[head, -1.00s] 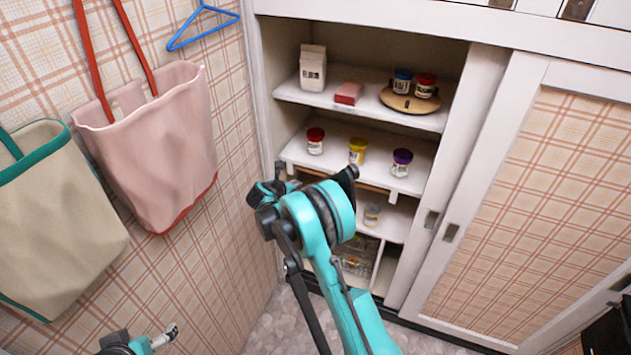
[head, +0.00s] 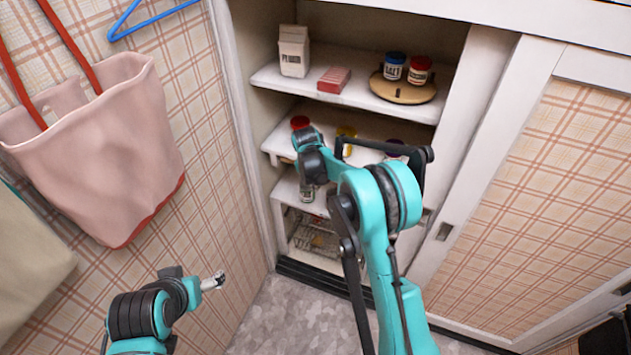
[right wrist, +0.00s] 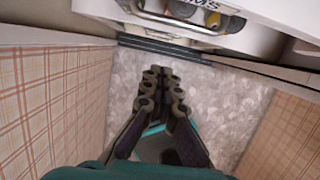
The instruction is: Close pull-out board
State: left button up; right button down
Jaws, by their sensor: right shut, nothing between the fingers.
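The pull-out board (head: 278,140) appears to be the white middle shelf in the open cabinet. Its left front corner shows, but my right arm covers much of its front, so I cannot tell how far it sticks out. A red-lidded jar (head: 299,122), a yellow jar (head: 346,131) and a purple-lidded jar (head: 394,147) stand on it, partly hidden. My right gripper (head: 310,172) is in front of the cabinet near the board's left part; its fingertips are unclear there. In the right wrist view its fingers (right wrist: 163,85) are shut and empty above the floor. My left gripper (head: 213,281) is low at left, its jaws unclear.
The upper shelf (head: 345,92) holds a carton, a red box and two jars on a round wooden tray (head: 402,92). A sliding door (head: 540,200) stands at right. A pink bag (head: 100,155) hangs on the left wall. Floor (head: 290,315) is clear.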

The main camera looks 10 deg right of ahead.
jog(key=w+d+b, duration=0.1)
jog(key=w, duration=0.1)
jog(key=w+d+f, duration=0.1)
jog(key=shift+w+d+f+b, duration=0.2)
jog(key=shift+w+b, duration=0.2)
jog(key=shift+w+d+p, duration=0.45)
jog(key=shift+w+d, duration=0.25)
jog(key=shift+w, duration=0.35)
